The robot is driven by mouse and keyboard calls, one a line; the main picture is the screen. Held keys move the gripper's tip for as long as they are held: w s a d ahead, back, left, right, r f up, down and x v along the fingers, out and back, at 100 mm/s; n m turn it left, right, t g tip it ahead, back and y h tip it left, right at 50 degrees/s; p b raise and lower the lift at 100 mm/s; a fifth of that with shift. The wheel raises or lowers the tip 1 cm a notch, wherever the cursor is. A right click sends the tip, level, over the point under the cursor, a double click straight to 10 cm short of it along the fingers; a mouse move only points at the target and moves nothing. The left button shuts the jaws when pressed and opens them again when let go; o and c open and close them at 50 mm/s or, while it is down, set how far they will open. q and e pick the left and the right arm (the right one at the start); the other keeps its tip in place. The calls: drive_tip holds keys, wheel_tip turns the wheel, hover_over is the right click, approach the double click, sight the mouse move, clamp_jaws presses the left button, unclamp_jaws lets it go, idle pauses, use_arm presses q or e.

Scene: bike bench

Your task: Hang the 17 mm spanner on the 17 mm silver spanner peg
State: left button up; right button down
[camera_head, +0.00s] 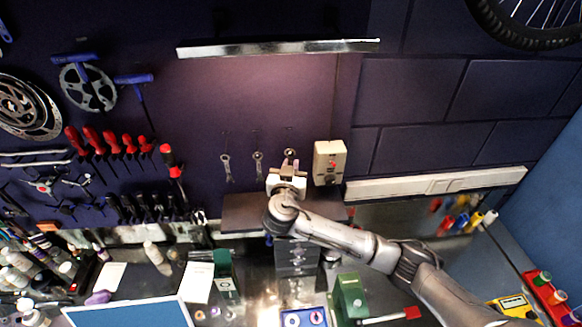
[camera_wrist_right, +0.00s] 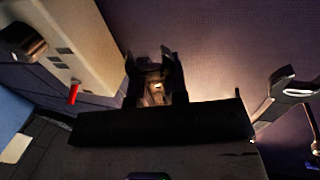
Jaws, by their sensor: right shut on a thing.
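My right gripper (camera_head: 288,172) is up against the dark wall panel, at the right end of a short row of spanners. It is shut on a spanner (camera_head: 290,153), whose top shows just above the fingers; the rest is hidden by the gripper. In the right wrist view the fingers (camera_wrist_right: 154,78) close around a small metal part (camera_wrist_right: 157,90). Two silver spanners, one at left (camera_head: 227,167) and one in the middle (camera_head: 258,163), hang to the left of the gripper. Size marks and the peg behind the held spanner cannot be made out. My left gripper is out of view.
A beige box with a red button (camera_head: 330,161) is on the wall close to the right of the gripper. A dark shelf (camera_head: 245,214) lies below. A lit metal lamp bar (camera_head: 280,48) is above. Red-handled screwdrivers (camera_head: 110,141) hang to the left.

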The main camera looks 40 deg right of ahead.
drive_tip(key=c, duration=1.1)
unclamp_jaws()
drive_tip(key=shift+o, duration=0.2)
